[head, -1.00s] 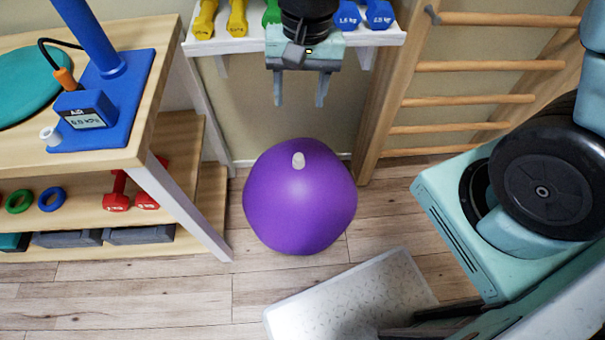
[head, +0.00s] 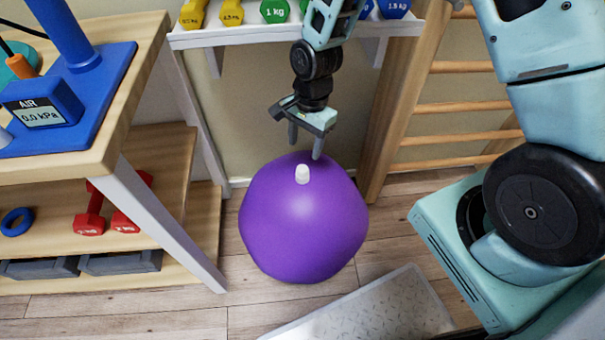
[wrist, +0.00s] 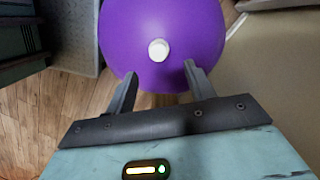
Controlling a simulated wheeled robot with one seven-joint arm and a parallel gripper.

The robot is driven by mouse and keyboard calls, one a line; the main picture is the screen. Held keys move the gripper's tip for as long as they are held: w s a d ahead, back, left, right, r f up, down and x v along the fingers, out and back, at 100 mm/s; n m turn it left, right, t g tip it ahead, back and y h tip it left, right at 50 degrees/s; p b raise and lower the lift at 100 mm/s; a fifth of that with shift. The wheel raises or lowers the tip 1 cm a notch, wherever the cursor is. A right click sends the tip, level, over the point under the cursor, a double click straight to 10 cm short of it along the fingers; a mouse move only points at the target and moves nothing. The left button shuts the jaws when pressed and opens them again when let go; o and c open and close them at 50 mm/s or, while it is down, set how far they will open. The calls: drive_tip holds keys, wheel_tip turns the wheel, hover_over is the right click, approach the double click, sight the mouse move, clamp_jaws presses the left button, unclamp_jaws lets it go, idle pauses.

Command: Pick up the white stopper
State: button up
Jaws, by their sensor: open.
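The white stopper (head: 302,174) sits upright on top of the purple ball (head: 303,225), which rests on the floor. In the wrist view the stopper (wrist: 158,49) shows end-on against the ball (wrist: 190,22), ahead of my fingertips and roughly between their lines. My gripper (head: 305,148) is open and empty. It is just above and behind the stopper in the head view, apart from it; the wrist view shows both fingers (wrist: 160,75) spread.
A wooden bench (head: 110,150) with a blue pump stand (head: 75,120) is at left, with red dumbbells (head: 90,215) on its shelf. A dumbbell rack (head: 290,38) and wooden wall bars (head: 460,110) stand behind. A grey step (head: 380,310) lies on the floor in front.

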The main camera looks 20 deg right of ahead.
sight(303, 168)
drive_tip(key=f, duration=0.2)
drive_tip(key=f+b, duration=0.1)
drive_tip(key=f, duration=0.2)
drive_tip(key=f+b, duration=0.1)
drive_tip(key=f, duration=0.1)
drive_tip(key=shift+s+a+f, duration=0.35)
drive_tip(key=shift+a+f, duration=0.05)
drive_tip(key=c, duration=1)
